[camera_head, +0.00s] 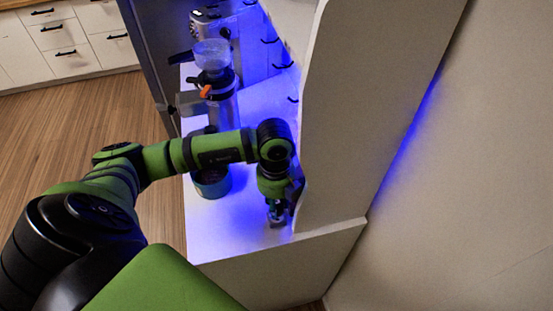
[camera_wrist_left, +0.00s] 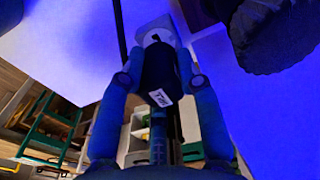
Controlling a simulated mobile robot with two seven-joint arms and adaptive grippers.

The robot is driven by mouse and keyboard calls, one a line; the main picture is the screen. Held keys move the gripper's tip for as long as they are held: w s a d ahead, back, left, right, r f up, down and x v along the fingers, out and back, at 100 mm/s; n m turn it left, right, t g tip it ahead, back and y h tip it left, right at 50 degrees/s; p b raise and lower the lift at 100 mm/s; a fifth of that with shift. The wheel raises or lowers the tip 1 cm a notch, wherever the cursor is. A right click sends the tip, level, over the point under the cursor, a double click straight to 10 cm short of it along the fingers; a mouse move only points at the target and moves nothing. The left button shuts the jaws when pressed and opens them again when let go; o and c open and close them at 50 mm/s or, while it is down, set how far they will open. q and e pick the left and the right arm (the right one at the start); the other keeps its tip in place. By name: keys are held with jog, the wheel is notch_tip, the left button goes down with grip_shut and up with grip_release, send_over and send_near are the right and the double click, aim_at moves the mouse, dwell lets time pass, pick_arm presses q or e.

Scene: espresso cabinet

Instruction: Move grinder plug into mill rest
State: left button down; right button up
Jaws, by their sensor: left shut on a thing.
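My left gripper (camera_head: 277,212) points down over the counter's near right corner, beside the side panel. In the left wrist view its fingers (camera_wrist_left: 159,70) are shut on the grinder plug, a black body (camera_wrist_left: 158,72) with a white label of dark letters. A pale block (camera_wrist_left: 150,28), perhaps the mill rest, shows beyond the plug's far end. I cannot tell whether the plug is seated in it or only in front of it. In the head view a small grey piece (camera_head: 277,222) shows under the fingertips. My right gripper is not in view.
The coffee grinder (camera_head: 213,72) with a clear hopper stands farther back on the counter (camera_head: 222,233). A round teal container (camera_head: 212,184) sits left of my gripper, partly under my arm. The tall side panel (camera_head: 345,120) is close on the right. A dark cable (camera_wrist_left: 120,35) runs beside the fingers.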

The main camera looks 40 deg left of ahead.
pick_arm(q)
jog(key=shift+f+b, duration=1.15)
jog(key=shift+f, duration=0.2)
jog(key=c, duration=0.8)
grip_release()
jog(key=shift+r, duration=0.1)
notch_tip(320, 180, up, 8)
jog(key=shift+a+f, duration=0.15)
jog(key=shift+f, duration=0.1)
